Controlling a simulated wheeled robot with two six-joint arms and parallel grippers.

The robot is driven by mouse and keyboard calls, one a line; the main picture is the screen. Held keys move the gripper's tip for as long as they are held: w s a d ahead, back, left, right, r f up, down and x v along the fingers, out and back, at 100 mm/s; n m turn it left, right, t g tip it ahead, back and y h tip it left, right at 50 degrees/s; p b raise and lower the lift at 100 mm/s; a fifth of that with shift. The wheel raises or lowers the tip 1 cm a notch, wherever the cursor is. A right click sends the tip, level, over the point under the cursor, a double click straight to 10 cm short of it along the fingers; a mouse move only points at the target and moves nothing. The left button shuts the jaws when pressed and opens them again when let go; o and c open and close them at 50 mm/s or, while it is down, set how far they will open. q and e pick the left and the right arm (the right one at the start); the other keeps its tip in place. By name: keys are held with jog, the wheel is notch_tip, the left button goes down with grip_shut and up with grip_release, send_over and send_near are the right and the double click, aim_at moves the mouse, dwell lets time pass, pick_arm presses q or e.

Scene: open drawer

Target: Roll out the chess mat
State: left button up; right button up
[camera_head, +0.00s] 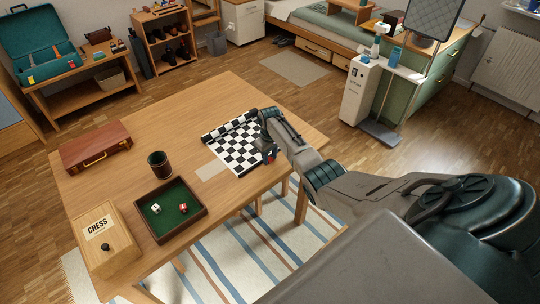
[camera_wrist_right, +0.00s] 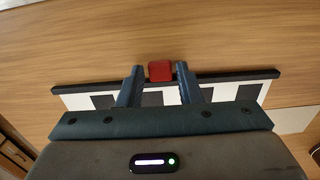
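The chess mat (camera_head: 240,150) lies on the wooden table with much of its black-and-white board spread flat. A dark-edged roll (camera_head: 228,127) lies along its far left side. In the right wrist view, the mat's dark end bar (camera_wrist_right: 235,77) runs crosswise with a row of squares behind it and a small red tab (camera_wrist_right: 160,71) at its middle. My left gripper is not in view.
The table (camera_head: 200,100) also holds a brown case (camera_head: 96,148), a dice cup (camera_head: 158,164), a green-lined dice tray (camera_head: 185,236) and a wooden chess box (camera_head: 108,240). A pale rectangle (camera_head: 212,170) lies beside the mat. The table's far middle is clear.

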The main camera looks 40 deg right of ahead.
aim_at(270, 159)
jog(key=shift+o, duration=1)
notch_tip(270, 159, up, 11)
jog(key=b, duration=0.1)
jog(key=shift+f, duration=0.1)
jog(key=shift+c, duration=0.3)
